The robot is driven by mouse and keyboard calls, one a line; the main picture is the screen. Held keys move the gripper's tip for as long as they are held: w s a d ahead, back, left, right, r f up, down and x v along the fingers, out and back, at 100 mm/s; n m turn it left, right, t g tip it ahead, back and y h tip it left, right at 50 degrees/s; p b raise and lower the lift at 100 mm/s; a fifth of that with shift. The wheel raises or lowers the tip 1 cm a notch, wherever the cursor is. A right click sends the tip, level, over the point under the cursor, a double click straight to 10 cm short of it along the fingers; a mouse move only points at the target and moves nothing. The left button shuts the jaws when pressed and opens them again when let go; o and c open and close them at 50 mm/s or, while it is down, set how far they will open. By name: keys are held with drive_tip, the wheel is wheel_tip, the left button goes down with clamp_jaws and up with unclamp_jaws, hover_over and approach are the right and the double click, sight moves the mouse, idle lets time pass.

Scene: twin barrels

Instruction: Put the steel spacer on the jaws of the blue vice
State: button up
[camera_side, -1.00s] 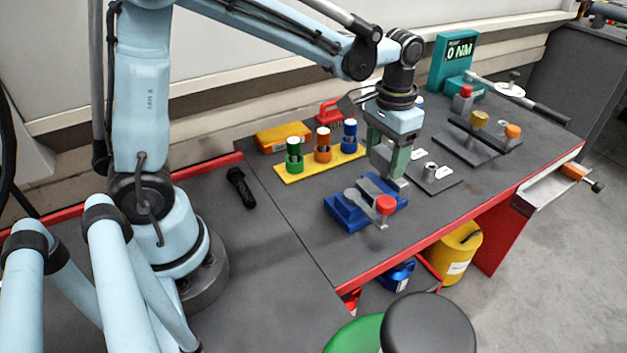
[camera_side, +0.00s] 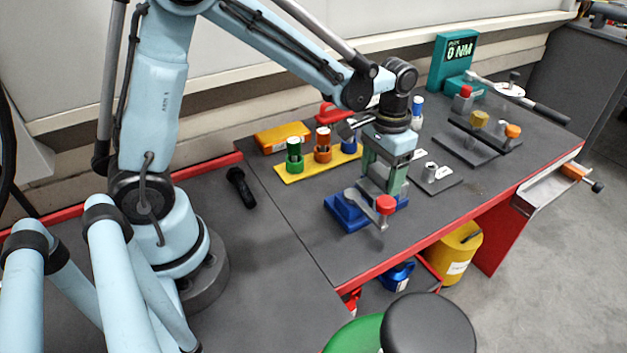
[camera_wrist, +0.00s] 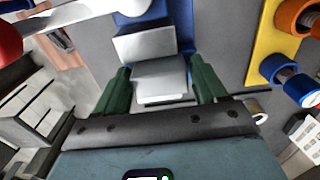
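The blue vice (camera_side: 345,213) stands on the bench in the side view, with a red-knobbed handle (camera_side: 385,205) at its front. My gripper (camera_side: 383,190) is over the vice, fingers pointing down. In the wrist view a pale steel block, apparently the steel spacer (camera_wrist: 160,82), sits between the two green fingers (camera_wrist: 160,85), which seem to touch both its sides. A grey metal block of the vice (camera_wrist: 145,42) shows just beyond it, with blue vice body (camera_wrist: 186,30) beside it. Whether the spacer touches the jaws is unclear.
A yellow rack (camera_side: 295,172) with green, orange and blue holders stands behind the vice. A dark plate (camera_side: 440,182) with a metal cylinder lies to the right. A teal torque display (camera_side: 455,65) is at the far right. Bare bench lies left of the vice.

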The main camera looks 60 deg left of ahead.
drive_tip(key=shift+o, duration=1.3)
drive_tip(key=shift+r, duration=0.1)
wheel_tip(320, 180, up, 12)
drive_tip(key=t, duration=0.3)
approach(382, 170)
drive_tip(key=s+a+r, duration=0.1)
drive_tip(key=s+r, duration=0.1)
drive_tip(key=s, duration=0.1)
drive_tip(key=s+a+f+t, duration=0.1)
drive_tip(key=s+f+t, duration=0.2)
drive_tip(key=s+t, duration=0.1)
drive_tip(key=shift+s, duration=0.55)
